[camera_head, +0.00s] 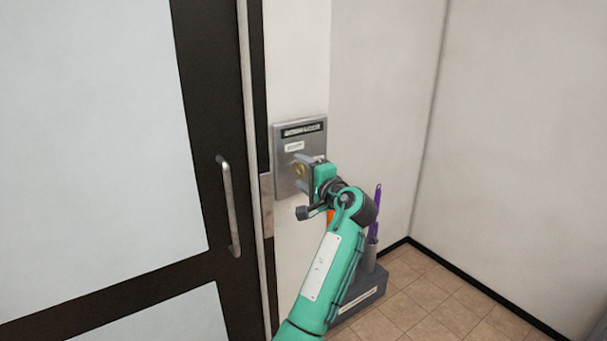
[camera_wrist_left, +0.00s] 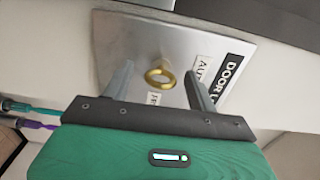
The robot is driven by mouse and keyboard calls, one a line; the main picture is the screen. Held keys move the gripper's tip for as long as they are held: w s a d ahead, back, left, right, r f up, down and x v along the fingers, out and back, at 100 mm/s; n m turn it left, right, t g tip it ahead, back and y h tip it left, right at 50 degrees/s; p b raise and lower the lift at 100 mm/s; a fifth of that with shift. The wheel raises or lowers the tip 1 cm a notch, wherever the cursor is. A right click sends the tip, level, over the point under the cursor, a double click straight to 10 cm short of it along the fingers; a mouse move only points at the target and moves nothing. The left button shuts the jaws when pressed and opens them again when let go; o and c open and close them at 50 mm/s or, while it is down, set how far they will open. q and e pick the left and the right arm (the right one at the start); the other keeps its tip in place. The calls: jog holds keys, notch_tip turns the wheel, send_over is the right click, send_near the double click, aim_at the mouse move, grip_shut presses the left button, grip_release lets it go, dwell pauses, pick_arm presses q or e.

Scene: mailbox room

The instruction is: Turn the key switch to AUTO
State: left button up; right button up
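A grey metal switch plate (camera_head: 287,137) is on the narrow wall beside the door, with a dark title strip and a white label. In the left wrist view the plate (camera_wrist_left: 115,35) carries partly covered lettering: "DOOR L…", "AU…" and "FR…". My left gripper (camera_head: 303,170) is at the plate. Its two grey fingers are apart on either side of the key, with visible gaps to the ring. Finger contact with the plate cannot be told. My right gripper is not in view.
A black-framed glass door (camera_head: 205,120) with a vertical metal handle (camera_head: 230,205) is left of the plate. The floor at right is clear.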

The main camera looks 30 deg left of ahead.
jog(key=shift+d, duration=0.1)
pick_arm(q)
jog(key=shift+s+d, duration=0.1)
jog(key=shift+d, duration=0.25)
jog(key=b+v, duration=0.3)
jog(key=v, duration=1)
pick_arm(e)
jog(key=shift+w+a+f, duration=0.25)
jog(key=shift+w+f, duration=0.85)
